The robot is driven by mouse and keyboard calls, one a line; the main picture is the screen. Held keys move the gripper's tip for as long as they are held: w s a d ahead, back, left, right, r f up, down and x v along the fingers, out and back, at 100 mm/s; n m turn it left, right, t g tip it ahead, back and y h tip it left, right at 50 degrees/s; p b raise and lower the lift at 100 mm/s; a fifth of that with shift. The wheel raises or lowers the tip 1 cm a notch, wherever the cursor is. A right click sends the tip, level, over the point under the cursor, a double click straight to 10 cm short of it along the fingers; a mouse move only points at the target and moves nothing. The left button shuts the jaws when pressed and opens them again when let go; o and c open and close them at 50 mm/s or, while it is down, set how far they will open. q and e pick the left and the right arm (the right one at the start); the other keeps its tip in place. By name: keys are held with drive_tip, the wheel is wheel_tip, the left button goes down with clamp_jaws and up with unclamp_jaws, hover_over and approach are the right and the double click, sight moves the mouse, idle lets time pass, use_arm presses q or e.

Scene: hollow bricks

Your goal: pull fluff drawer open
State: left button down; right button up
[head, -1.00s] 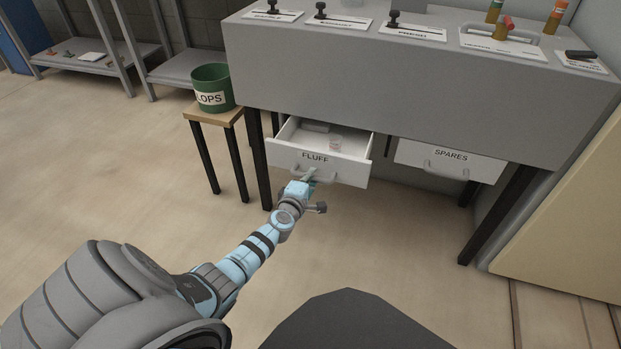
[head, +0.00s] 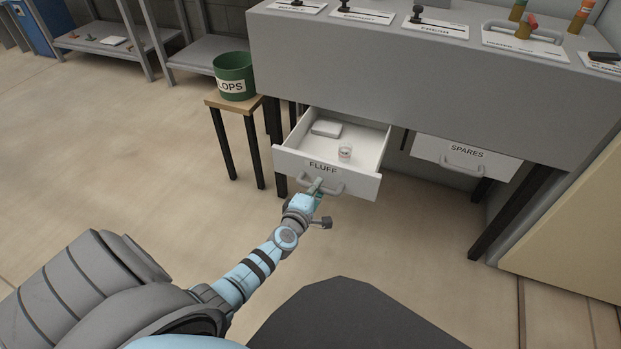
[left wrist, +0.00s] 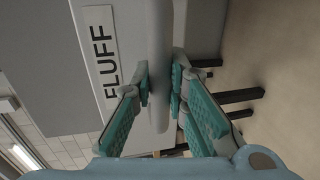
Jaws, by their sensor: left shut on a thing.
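The white drawer labelled FLUFF (head: 350,187) stands pulled well out from under the grey bench in the head view. A white box (head: 326,128) and a small clear cup (head: 345,152) lie inside it. My left gripper (head: 317,186) is shut on the drawer's grey handle (head: 335,189). In the left wrist view, its teal-padded fingers (left wrist: 162,88) sit on both sides of the handle bar (left wrist: 159,50), beside the FLUFF label (left wrist: 103,60). My right gripper is not in view.
The closed SPARES drawer (head: 466,158) is to the right. A green bucket (head: 234,78) stands on a small wooden stool (head: 238,103) to the left. The grey bench (head: 420,85) carries labelled levers on top. The floor in front of the drawer is clear.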

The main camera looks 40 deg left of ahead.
use_arm(q)
drive_tip(key=c, duration=1.6)
unclamp_jaws()
drive_tip(key=shift+o, duration=0.2)
drive_tip(key=v, duration=1.2)
